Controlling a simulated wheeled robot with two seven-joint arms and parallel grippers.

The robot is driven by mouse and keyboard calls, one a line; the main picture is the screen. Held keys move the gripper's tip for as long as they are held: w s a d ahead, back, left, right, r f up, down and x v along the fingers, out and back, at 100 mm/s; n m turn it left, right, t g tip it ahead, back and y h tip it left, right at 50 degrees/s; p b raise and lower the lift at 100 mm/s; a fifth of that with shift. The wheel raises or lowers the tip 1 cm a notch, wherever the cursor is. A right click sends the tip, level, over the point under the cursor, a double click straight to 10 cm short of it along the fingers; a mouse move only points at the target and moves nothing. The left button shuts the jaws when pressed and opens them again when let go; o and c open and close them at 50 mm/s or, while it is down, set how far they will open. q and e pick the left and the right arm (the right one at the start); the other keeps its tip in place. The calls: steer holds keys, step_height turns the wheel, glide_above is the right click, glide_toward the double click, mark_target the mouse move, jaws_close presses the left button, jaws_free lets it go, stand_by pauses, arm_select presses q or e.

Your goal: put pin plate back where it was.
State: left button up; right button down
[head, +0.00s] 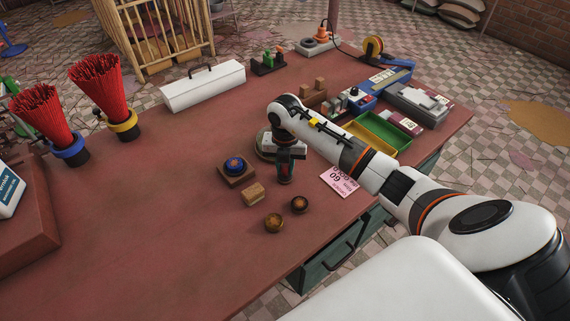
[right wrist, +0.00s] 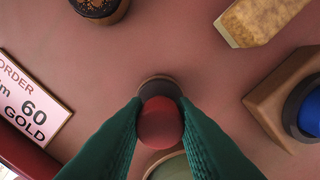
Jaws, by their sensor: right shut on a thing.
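My right gripper (head: 285,172) points down over the table. In the right wrist view its two green fingers (right wrist: 160,118) are shut on a piece with a round red top (right wrist: 160,124). The piece has a dark round base, which is at or just above the table; I cannot tell if it touches. It is likely the pin plate, but its underside is hidden. Two small round brown pieces with dark tops, a near one (head: 274,222) and a farther one (head: 299,204), stand in front of the gripper. My left gripper is not in view.
A square wooden base with a blue round part (head: 236,168) and a wooden block (head: 254,194) lie left of the gripper. A pink order card (head: 339,181) lies right. The table's left front is clear.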

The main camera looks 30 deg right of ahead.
mark_target(285, 165)
steer(key=c, duration=1.2)
jaws_free()
steer(key=shift+r+p, duration=0.4)
steer(key=shift+r, duration=0.15)
step_height(285, 165, up, 12)
steer(key=shift+r+b, duration=0.1)
steer(key=shift+b, duration=1.05)
